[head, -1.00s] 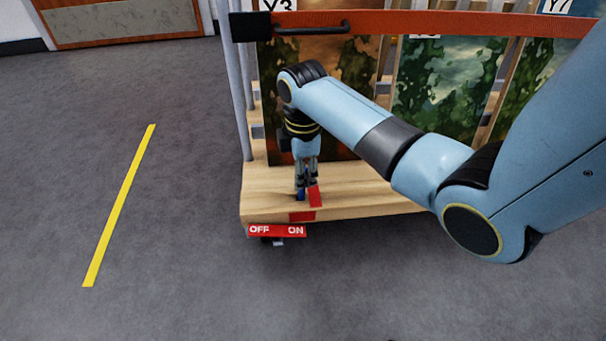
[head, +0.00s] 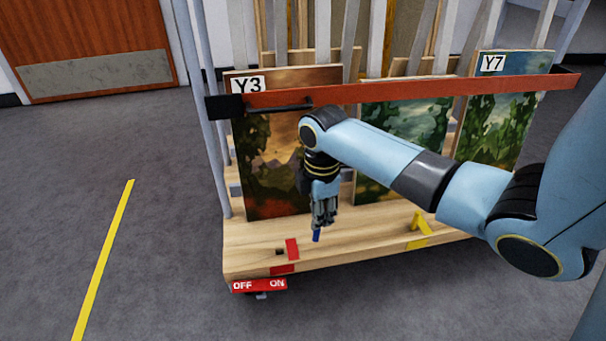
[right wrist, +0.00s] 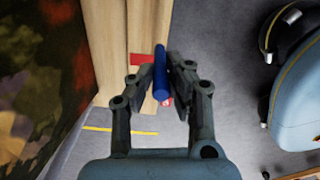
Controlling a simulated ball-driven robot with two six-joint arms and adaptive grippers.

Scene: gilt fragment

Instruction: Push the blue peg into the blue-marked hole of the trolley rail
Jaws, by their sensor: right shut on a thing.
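My right gripper (head: 322,222) is shut on the blue peg (head: 316,236), which points down and leans slightly over the trolley's wooden deck (head: 345,238). The peg (right wrist: 160,78) lies between both fingers in the right wrist view. A small dark square hole (head: 280,251) beside red marks (head: 292,248) shows in the deck, left of the peg, with nothing in it. A yellow mark (head: 420,224) lies on the deck further right. I see no blue mark; it may be hidden behind the gripper or arm. My left gripper is not in view.
Framed paintings (head: 275,170) stand upright on the trolley behind the gripper. A red bar (head: 400,90) crosses in front of them. The floor left of the trolley is clear.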

